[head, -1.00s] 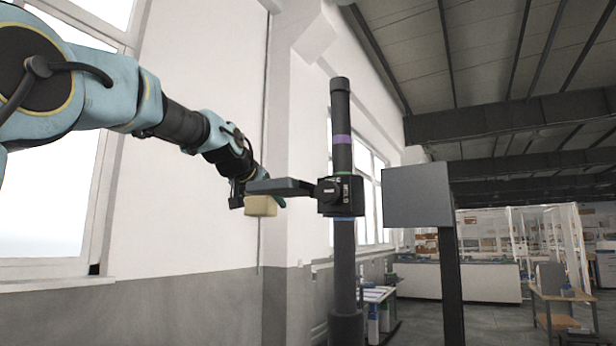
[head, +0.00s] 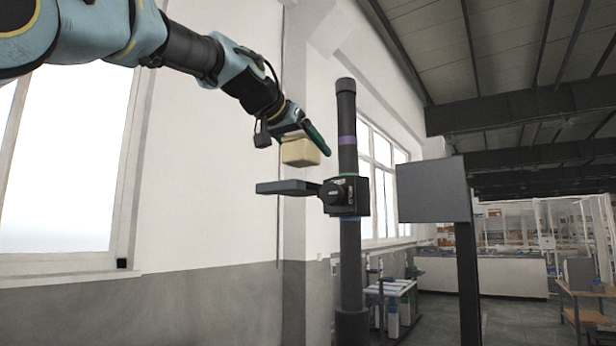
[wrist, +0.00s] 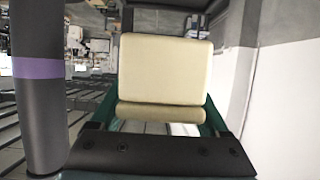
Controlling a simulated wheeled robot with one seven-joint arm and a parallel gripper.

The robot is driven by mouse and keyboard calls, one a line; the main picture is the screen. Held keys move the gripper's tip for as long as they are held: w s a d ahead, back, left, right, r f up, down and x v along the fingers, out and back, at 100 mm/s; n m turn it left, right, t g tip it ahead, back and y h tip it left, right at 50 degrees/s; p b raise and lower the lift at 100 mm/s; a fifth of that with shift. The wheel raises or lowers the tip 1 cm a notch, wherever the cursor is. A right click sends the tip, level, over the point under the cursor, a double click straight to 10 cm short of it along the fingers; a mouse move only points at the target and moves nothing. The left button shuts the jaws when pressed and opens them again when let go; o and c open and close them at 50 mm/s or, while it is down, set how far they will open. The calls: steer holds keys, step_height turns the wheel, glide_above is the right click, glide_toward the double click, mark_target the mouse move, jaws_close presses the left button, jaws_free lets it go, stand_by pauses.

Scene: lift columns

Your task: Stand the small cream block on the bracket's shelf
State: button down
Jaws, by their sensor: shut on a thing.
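My gripper (head: 303,138) is shut on the small cream block (head: 300,154) in the head view. The block is held in the air, above the bracket's flat dark shelf (head: 285,187), with a visible gap between them. The shelf sticks out to the left from the black bracket (head: 345,196) clamped on the dark column (head: 349,262). In the wrist view the cream block (wrist: 165,75) fills the middle between the green fingers. The shelf cannot be made out in the wrist view.
A grey panel (head: 433,190) on a dark post stands further right. The shelf's top looks bare.

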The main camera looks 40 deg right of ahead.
mark_target(304, 166)
steer(key=shift+f, duration=2.45)
steer(key=shift+f, duration=0.15)
jaws_free()
steer(key=shift+r, duration=0.25)
steer(key=b+v, duration=0.4)
steer(key=v, duration=0.6)
steer(key=shift+s+a, duration=0.1)
steer(key=shift+a, duration=0.25)
steer(key=shift+s+a+r+b, duration=0.15)
steer(key=shift+a+r+b, duration=0.15)
steer(key=shift+a, duration=0.25)
